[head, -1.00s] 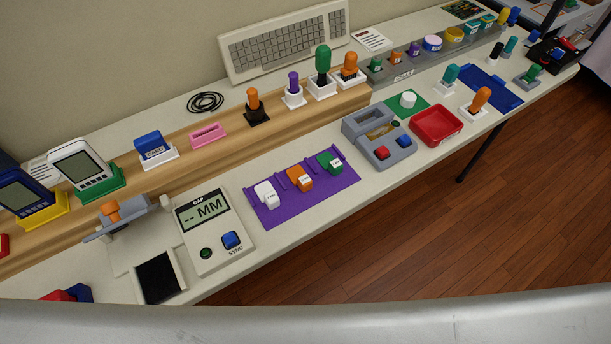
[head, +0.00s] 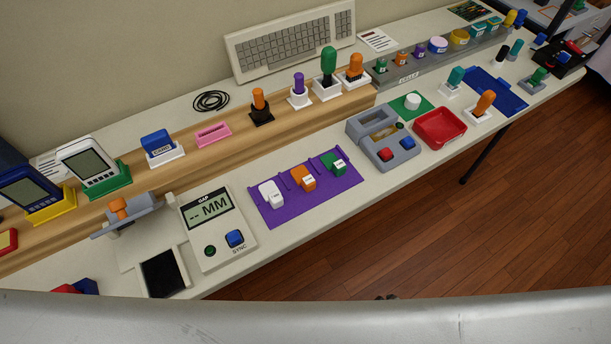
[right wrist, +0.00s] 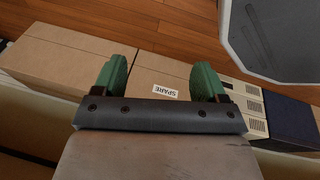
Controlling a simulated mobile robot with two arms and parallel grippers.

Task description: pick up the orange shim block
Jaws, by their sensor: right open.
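The orange shim block (head: 303,178) has a small white label and sits in the middle of the purple mat (head: 272,215), between a white block (head: 271,194) and a green block (head: 333,163). No gripper is near it in the head view. My right gripper (right wrist: 160,72) shows in the right wrist view with its two green fingers wide apart and nothing between them. It faces cardboard boxes and the wooden floor, away from the bench. My left gripper is in neither view.
The gauge with an "MM" display (head: 213,222) stands left of the mat. A grey box with red and blue buttons (head: 376,140) and a red tray (head: 440,125) lie to the right. A wooden ledge (head: 225,145) runs behind. A cardboard box marked "SPARE" (right wrist: 145,82) is below my right gripper.

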